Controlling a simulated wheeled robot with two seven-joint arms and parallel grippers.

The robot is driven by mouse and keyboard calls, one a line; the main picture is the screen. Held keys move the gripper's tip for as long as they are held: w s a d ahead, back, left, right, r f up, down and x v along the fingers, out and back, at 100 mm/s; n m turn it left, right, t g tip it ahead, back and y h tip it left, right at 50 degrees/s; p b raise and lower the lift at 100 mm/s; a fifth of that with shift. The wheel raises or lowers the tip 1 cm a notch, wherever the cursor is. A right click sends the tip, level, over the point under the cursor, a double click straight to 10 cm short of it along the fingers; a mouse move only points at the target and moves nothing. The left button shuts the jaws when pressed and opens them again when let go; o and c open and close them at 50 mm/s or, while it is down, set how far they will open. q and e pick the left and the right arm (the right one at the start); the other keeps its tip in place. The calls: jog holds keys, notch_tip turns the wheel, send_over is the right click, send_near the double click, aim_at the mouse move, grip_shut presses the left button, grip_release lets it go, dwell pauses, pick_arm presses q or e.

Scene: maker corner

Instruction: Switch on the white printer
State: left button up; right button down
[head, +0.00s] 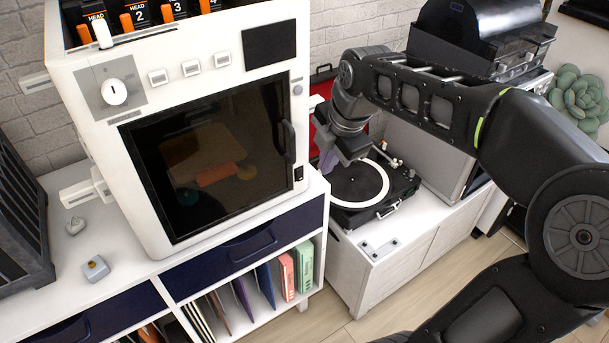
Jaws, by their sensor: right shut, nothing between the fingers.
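The white printer (205,70) stands on the cabinet at the left, with its dark glass door (215,155) closed. A round white knob (114,92) is on a grey plate at its upper left front. Small square buttons (191,68) and a dark, blank screen (269,45) are along the top. A small black switch (299,173) is at the lower right of its front. My right gripper (333,160) is shut and empty, to the right of the printer and apart from its front, above the turntable's left side. My left gripper is out of view.
A black turntable (397,188) with a white ring sits on a low white cabinet (385,270) right of the printer. Two small objects (96,268) lie on the left cabinet top, beside a dark slatted box (20,220). A green succulent (578,98) is at far right.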

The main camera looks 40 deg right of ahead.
aim_at(300, 175)
jog(key=shift+f, duration=0.15)
jog(key=w+f, duration=0.2)
jog(key=f, duration=0.1)
jog(key=w+f, duration=0.5)
jog(key=f, duration=0.1)
jog(key=shift+w+f+p, duration=0.15)
jog(key=shift+f+p, duration=0.2)
jog(key=shift+p, duration=0.05)
jog(key=shift+w+f+b, duration=0.2)
jog(key=shift+w+b, duration=0.05)
jog(key=shift+b, duration=0.05)
jog(key=shift+s+r, duration=0.1)
jog(key=shift+r, duration=0.05)
